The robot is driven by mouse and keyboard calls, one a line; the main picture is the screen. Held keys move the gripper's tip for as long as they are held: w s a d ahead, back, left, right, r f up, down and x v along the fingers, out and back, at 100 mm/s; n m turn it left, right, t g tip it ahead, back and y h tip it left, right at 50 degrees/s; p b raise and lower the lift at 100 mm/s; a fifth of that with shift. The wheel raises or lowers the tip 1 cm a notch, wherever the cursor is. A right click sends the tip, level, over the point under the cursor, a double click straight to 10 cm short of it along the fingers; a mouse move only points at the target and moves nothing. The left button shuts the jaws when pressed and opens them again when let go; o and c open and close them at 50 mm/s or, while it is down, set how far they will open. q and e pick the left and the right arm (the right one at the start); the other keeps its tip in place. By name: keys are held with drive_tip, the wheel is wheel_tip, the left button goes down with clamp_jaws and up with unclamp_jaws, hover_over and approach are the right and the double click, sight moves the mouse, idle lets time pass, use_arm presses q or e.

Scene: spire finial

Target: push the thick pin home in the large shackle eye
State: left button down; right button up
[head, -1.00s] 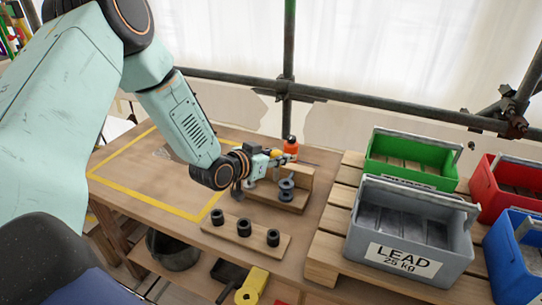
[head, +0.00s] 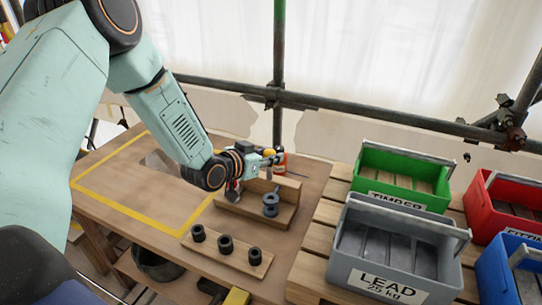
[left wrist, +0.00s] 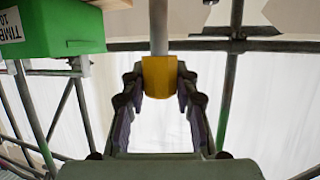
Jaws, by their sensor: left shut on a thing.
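My left gripper (head: 268,158) is above the back board of a wooden stand (head: 285,215) on the workbench. In the left wrist view its two fingers (left wrist: 160,85) are shut on the yellow end (left wrist: 160,76) of a straight grey rod (left wrist: 159,25), which looks like the thick pin. The rod runs out of the top of that view, so its far tip is hidden. A dark grey round fitting (head: 270,207) stands at the front of the stand, below the gripper. I cannot tell which part is the large shackle eye, or whether the pin touches it. My right gripper is out of view.
A wooden strip with several black rings (head: 226,244) lies in front of the stand. Green (head: 408,173), grey (head: 385,275), red and blue crates stand at the right. The yellow-outlined bench area (head: 120,205) is mostly clear.

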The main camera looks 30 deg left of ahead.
sight(270, 173)
use_arm(q)
drive_tip(key=shift+s+r, duration=0.15)
drive_tip(key=shift+s+d+r, duration=0.1)
drive_tip(key=shift+d, duration=0.25)
drive_tip(key=shift+w+d+f, duration=0.1)
drive_tip(key=shift+w+f, duration=0.2)
drive_tip(key=shift+w+f+b, duration=0.1)
drive_tip(key=shift+f+b, duration=0.25)
drive_tip(key=shift+a+f+b, duration=0.3)
drive_tip(key=shift+f+b, duration=0.2)
drive_tip(key=shift+f, duration=0.2)
drive_tip(key=shift+s+a+f+b, duration=0.1)
drive_tip(key=shift+s+f+b, duration=0.15)
drive_tip(key=shift+f+b, duration=0.05)
drive_tip(key=shift+s+f+b, duration=0.1)
drive_tip(key=shift+f+b, duration=0.2)
drive_tip(key=shift+d+f, duration=0.2)
drive_tip(key=shift+f, duration=0.1)
drive_tip(key=shift+w+d+f+b, duration=0.15)
drive_tip(key=shift+w+f+b, duration=0.15)
drive_tip(key=shift+f+b, duration=0.4)
drive_tip(key=shift+f, duration=0.2)
drive_tip(key=shift+a, duration=0.2)
drive_tip(key=shift+s+r, duration=0.15)
drive_tip(key=shift+s, duration=0.05)
drive_tip(key=shift+d, duration=0.15)
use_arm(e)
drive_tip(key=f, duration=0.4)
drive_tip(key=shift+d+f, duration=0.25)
